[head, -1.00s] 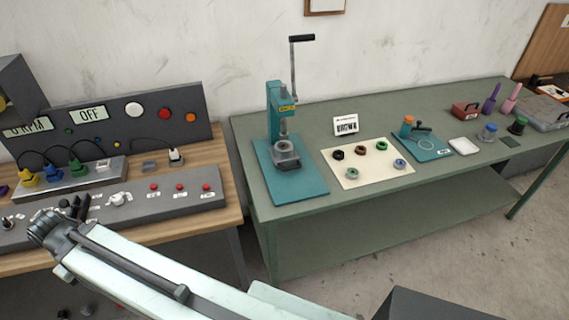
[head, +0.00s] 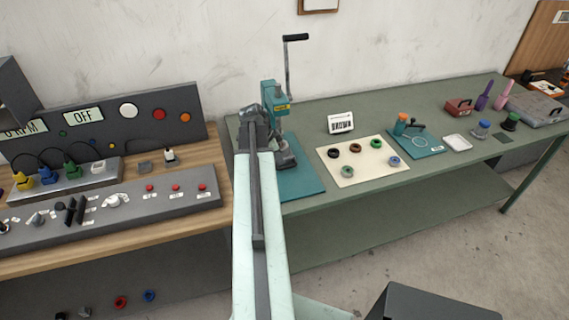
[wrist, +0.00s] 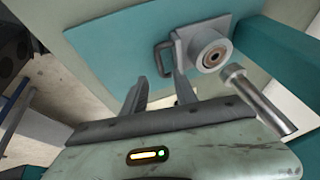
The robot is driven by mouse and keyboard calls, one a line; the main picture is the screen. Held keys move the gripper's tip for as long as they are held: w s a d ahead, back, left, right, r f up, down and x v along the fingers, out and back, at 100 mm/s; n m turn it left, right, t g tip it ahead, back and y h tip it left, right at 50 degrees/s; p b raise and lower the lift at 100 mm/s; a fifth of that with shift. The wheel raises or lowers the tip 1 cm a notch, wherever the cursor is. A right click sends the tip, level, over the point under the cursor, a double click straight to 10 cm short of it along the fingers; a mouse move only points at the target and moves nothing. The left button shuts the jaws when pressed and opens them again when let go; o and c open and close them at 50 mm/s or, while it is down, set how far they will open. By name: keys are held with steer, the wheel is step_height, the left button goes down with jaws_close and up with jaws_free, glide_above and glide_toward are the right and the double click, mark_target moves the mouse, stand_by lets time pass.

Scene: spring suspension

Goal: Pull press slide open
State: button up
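The teal arbor press (head: 281,97) stands on its teal base plate (head: 303,180) at the left end of the green table. Its grey slide block (head: 286,160) is partly hidden behind my arm. In the wrist view the slide block (wrist: 206,46) holds a round ring with a brownish centre. A dark loop handle (wrist: 160,58) sticks out from its side. My gripper (wrist: 160,88) is open and empty, its two fingers apart and pointing towards the handle. The handle appears just beyond the fingertips, not clearly between them. In the head view the fingertips are hidden.
The metal press ram (wrist: 262,100) is close to the right finger. A cream mat (head: 372,175) with several rings lies right of the press. The control bench (head: 110,190) stands to the left. The press crank (head: 288,65) rises above.

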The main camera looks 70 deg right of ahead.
mark_target(284, 168)
steer(key=b+x, duration=0.6)
steer(key=x, duration=0.1)
steer(key=shift+w+f+b, duration=0.1)
steer(key=shift+f+b, duration=0.1)
steer(key=shift+b, duration=0.15)
steer(key=shift+d+f+b, duration=0.15)
steer(key=shift+f+b, duration=0.15)
steer(key=shift+r, duration=0.1)
jaws_close()
stand_by(0.7)
